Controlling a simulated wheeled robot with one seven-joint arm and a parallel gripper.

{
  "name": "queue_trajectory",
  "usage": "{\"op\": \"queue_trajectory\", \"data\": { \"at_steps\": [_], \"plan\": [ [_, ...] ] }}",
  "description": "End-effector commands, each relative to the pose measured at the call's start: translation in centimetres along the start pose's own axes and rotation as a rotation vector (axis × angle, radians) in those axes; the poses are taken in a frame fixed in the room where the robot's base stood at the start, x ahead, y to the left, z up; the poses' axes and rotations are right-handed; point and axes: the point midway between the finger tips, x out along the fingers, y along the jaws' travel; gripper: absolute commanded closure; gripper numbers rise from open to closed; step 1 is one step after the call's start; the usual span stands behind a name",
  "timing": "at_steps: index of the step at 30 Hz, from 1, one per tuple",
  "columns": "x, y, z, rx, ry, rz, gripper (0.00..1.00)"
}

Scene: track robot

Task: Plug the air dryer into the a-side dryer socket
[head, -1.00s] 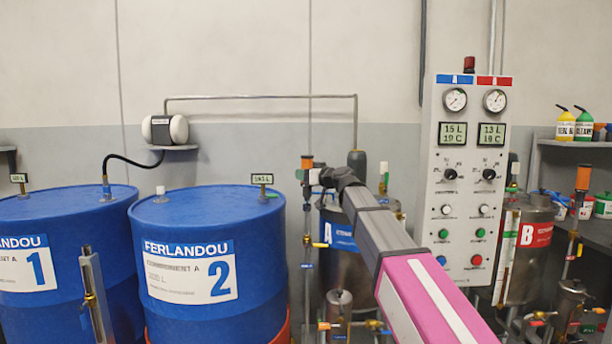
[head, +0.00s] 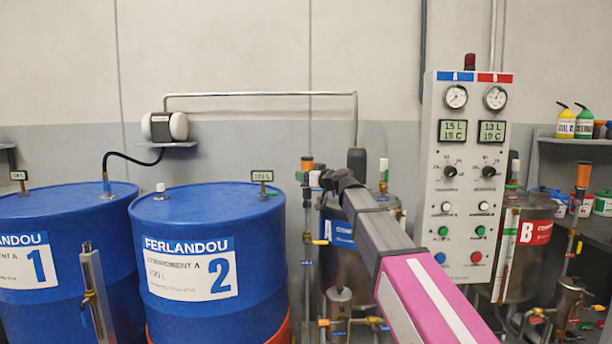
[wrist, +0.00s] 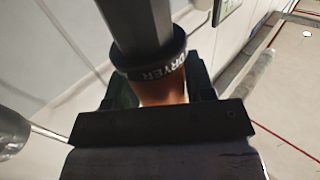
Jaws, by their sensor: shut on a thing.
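In the wrist view my gripper (wrist: 162,92) is shut on an orange-brown body, which I take for the air dryer (wrist: 163,94). The dark fingers sit on both sides of it. Directly above is a dark grey cylinder (wrist: 140,25) with a black ring lettered "DRYER", apparently the socket. The orange-brown body meets the ring's underside. How deep it sits is hidden. In the head view a dark grey cylinder (head: 356,160) hangs at the end of a pipe, just above and behind my wrist. My gripper's jaws and the dryer are not clear there.
Two blue drums (head: 205,270) stand left. The control panel (head: 465,215) stands right of my arm. Tank A (head: 342,265) is behind my arm, and tank B (head: 528,250) is farther right. An orange-topped upright fitting (head: 306,164) stands close left of my wrist.

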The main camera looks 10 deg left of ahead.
Motion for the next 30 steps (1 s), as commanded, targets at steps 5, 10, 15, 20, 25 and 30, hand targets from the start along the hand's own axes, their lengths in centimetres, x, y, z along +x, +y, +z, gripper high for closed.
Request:
{"op": "queue_trajectory", "data": {
  "at_steps": [5, 10, 15, 20, 25, 30],
  "plan": [
    [0.0, 0.0, 0.4, 0.001, 0.001, 0.000, 0.79],
    [0.0, 0.0, 0.8, 0.002, 0.001, 0.000, 0.79],
    [0.0, 0.0, 1.1, 0.001, 0.000, 0.000, 0.79],
    [0.0, 0.0, 1.1, 0.001, 0.000, 0.000, 0.21],
    [0.0, 0.0, 1.1, 0.001, 0.000, 0.000, 0.21],
    [-0.3, 0.0, 1.2, 0.001, 0.000, 0.000, 0.21]
  ]
}}
